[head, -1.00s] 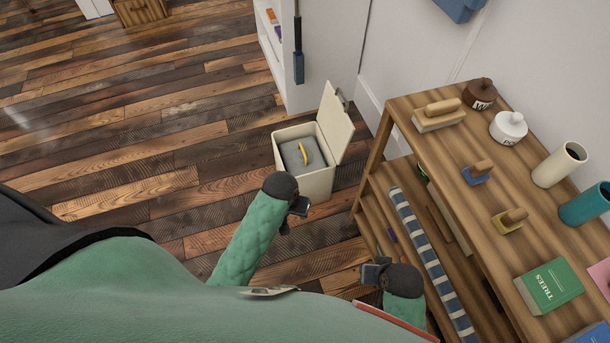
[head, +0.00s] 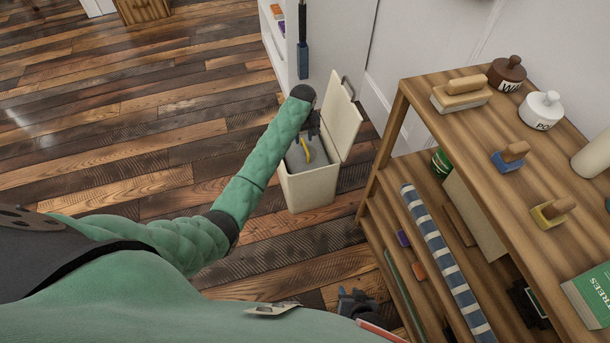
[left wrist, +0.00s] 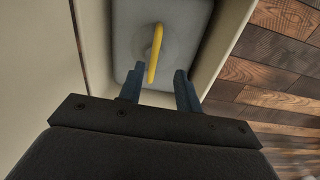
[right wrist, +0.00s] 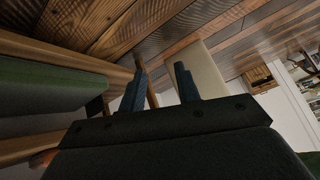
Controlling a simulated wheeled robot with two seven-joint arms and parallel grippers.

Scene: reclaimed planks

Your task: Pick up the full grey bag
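The grey bag (head: 296,158) sits inside a cream bin (head: 312,190) whose lid (head: 343,117) stands open on the right. The bag has a yellow handle (head: 307,150) on top. My left gripper (head: 312,135) is over the bin opening, above the bag. In the left wrist view the left gripper (left wrist: 158,85) is open, and the yellow handle (left wrist: 155,52) stands ahead of and between its fingertips; the fingers do not hold it. My right gripper (head: 357,300) is low near the shelf; in the right wrist view it (right wrist: 160,75) is open and empty.
A wooden shelf unit (head: 420,95) stands right of the bin, with brushes, lidded jars and a striped roll (head: 440,255). A white cabinet (head: 325,50) is behind the bin. The plank floor (head: 130,120) to the left is clear.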

